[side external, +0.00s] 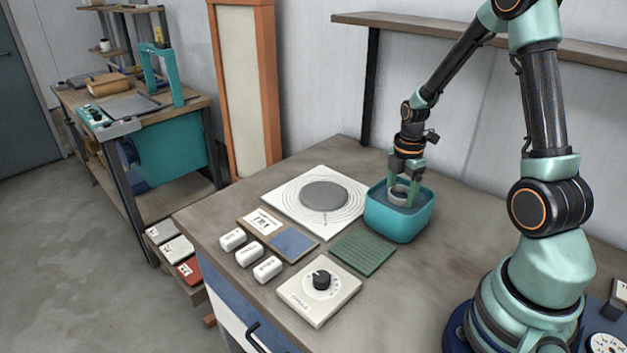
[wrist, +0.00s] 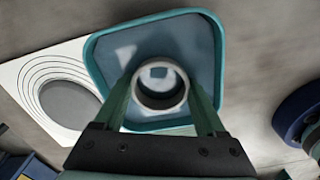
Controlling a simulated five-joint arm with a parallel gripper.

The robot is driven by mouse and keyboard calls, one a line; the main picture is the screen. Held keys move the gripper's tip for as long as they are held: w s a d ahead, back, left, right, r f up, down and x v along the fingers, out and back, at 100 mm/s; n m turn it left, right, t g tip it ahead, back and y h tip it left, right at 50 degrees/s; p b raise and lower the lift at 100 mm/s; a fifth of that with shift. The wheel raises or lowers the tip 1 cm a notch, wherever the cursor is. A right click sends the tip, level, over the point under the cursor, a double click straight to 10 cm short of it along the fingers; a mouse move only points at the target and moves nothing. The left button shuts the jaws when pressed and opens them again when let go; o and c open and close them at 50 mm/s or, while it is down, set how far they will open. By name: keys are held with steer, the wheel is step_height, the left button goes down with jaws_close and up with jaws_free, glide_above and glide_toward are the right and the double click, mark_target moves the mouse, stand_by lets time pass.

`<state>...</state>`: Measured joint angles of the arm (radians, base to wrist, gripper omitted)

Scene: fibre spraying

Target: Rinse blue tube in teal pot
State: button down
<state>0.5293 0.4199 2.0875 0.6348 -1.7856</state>
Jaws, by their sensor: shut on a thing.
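A teal pot (side external: 398,226) with rounded corners stands on the bench beside the white square plate, and its pale blue-grey liquid surface shows inside the rim (wrist: 150,17) in the wrist view. My gripper (side external: 403,188) points down over the pot, its green fingers reaching inside the rim. It is shut on a short, hollow tube (side external: 399,194) that looks pale grey rather than blue. In the wrist view the tube (wrist: 160,96) is an open ring between the two fingertips (wrist: 161,84), within the pot. How deep its lower end sits in the liquid is hidden.
A white plate (side external: 285,203) with a grey disc (side external: 324,195) lies left of the pot. Nearer are a green ribbed mat (side external: 362,253), a dial box (side external: 319,292), several white blocks (side external: 250,254) and a card with a blue patch (side external: 292,242). A shelf runs behind.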

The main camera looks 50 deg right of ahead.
steer(key=shift+f, duration=0.85)
step_height(320, 180, up, 10)
steer(key=shift+f, duration=0.2)
stand_by(2.4)
stand_by(0.4)
